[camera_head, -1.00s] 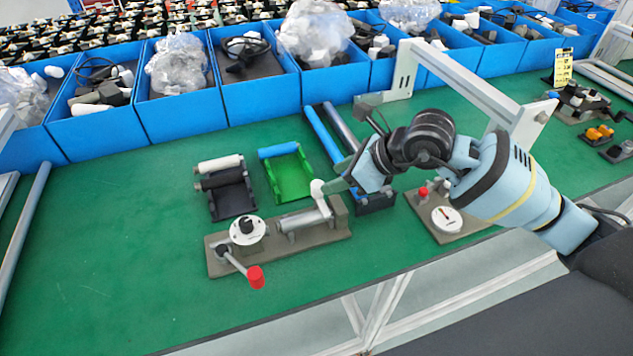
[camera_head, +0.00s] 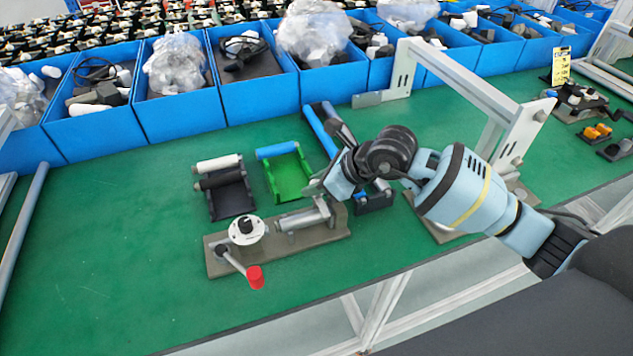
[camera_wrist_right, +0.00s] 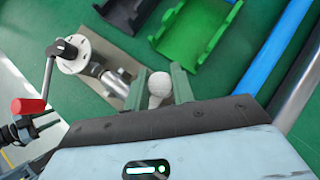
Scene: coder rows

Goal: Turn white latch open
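The white latch (camera_wrist_right: 158,84) shows in the right wrist view as a rounded white knob between the two fingers of my right gripper (camera_wrist_right: 160,88). The fingers stand apart, one on each side of it; firm contact cannot be made out. In the head view my right gripper (camera_head: 318,187) is at the right end of the metal cylinder (camera_head: 302,217) and hides the latch. The cylinder sits on a grey-brown base plate (camera_head: 218,265), which also carries a white round dial (camera_head: 247,231) and a crank with a red knob (camera_head: 256,277).
A black holder (camera_head: 232,200) and a green holder (camera_head: 290,178) lie behind the base plate. A white frame (camera_head: 455,72) stands to the right, near my right arm. Blue bins (camera_head: 190,110) line the back. The green table at left is mostly clear.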

